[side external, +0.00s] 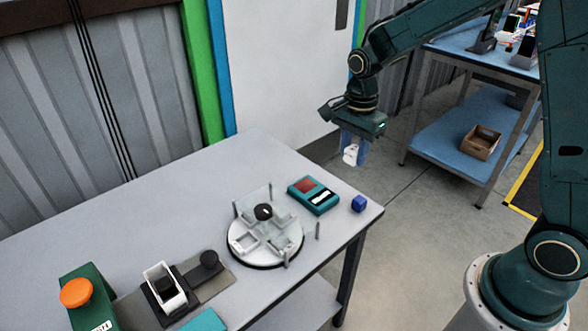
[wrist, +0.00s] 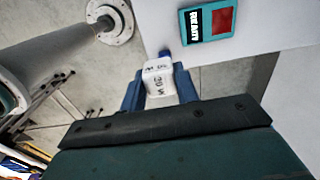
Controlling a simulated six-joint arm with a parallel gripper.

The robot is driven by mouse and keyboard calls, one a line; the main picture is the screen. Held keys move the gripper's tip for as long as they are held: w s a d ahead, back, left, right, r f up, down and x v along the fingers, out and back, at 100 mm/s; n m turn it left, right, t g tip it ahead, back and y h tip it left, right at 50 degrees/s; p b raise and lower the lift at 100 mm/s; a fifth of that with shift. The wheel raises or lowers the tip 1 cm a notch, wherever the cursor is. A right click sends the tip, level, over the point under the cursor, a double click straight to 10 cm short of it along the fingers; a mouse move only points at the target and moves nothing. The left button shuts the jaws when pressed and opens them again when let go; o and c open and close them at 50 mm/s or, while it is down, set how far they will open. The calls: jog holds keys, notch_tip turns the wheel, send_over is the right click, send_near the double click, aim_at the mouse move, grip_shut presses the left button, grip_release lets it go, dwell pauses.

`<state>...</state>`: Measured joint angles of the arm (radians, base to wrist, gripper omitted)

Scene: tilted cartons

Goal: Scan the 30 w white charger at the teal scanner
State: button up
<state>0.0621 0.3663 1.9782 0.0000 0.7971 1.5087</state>
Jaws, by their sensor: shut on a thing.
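My gripper (side external: 354,150) is shut on the white charger (side external: 351,155), which hangs off the table's right side, above the floor. In the wrist view the charger (wrist: 158,84) sits between the blue fingers of my gripper (wrist: 160,88), with dark print on its facing side that is hard to read fully. The teal scanner (side external: 313,196) lies on the table near its right corner, apart from the charger.
A small blue cube (side external: 359,204) is right of the scanner. A round white fixture with posts (side external: 265,238) stands left of it. A black holder (side external: 165,290) and a green box with orange button (side external: 76,293) are front left. The table's back (side external: 240,160) is clear.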

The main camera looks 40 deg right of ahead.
jog(key=shift+w, duration=0.1)
jog(key=w+f, duration=0.2)
jog(key=w, duration=0.5)
jog(key=w+f, duration=0.2)
jog(key=w, duration=0.6)
jog(key=shift+f, duration=0.4)
jog(key=shift+s+f, duration=0.1)
jog(key=shift+f, duration=0.1)
jog(key=shift+f, duration=4.25)
jog(key=shift+r, duration=3)
